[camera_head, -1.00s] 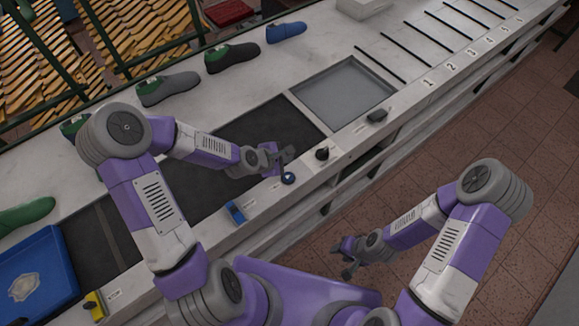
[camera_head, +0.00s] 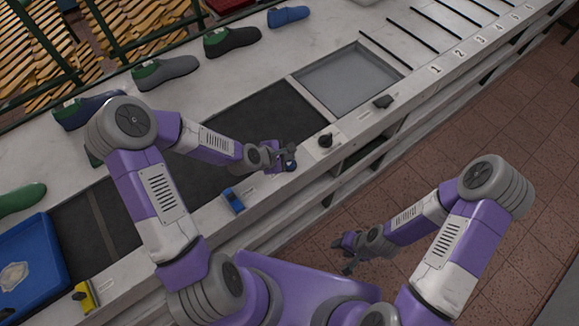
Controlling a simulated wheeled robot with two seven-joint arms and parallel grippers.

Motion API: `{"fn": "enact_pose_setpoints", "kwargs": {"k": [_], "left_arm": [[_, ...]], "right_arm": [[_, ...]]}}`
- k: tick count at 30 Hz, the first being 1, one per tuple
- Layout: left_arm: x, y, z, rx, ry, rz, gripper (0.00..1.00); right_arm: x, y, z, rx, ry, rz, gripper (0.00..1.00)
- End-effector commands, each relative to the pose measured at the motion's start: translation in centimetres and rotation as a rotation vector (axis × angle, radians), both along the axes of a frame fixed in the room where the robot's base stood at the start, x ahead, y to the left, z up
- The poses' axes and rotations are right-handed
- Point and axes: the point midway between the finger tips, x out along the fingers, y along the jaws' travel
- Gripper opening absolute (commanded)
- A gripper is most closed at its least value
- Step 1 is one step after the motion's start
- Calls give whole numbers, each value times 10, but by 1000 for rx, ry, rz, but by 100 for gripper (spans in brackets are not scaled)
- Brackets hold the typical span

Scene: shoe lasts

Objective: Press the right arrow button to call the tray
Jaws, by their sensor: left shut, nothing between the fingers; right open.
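A small round blue button (camera_head: 291,166) sits on the pale front ledge of the counter, beside the dark belt. Its arrow marking cannot be read, and my gripper partly covers it. My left gripper (camera_head: 286,158) is shut and empty, with its fingertips right at the button; whether they touch it cannot be told. My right gripper (camera_head: 347,254) is open and empty, low in front of the counter and well away from the button. A blue tray (camera_head: 53,242) lies at the left end of the belt.
A black knob (camera_head: 326,140) stands right of the button. A blue block (camera_head: 233,200) and a yellow block (camera_head: 85,296) sit along the ledge. A grey recessed tray (camera_head: 348,80) lies beyond the belt (camera_head: 265,118). Several shoes line the counter's back.

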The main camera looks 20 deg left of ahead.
Motion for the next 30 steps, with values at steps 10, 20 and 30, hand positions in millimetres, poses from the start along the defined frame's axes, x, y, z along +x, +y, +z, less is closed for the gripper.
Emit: {"fn": "enact_pose_setpoints", "kwargs": {"k": [10,20,30], "left_arm": [[0,0,-18,0,-1,2,0],[0,0,-18,0,0,2,0],[0,0,-18,1,-1,1,0]], "right_arm": [[0,0,-16,0,0,0,43],[0,0,-16,0,0,0,43],[0,0,-16,0,0,0,43]]}}
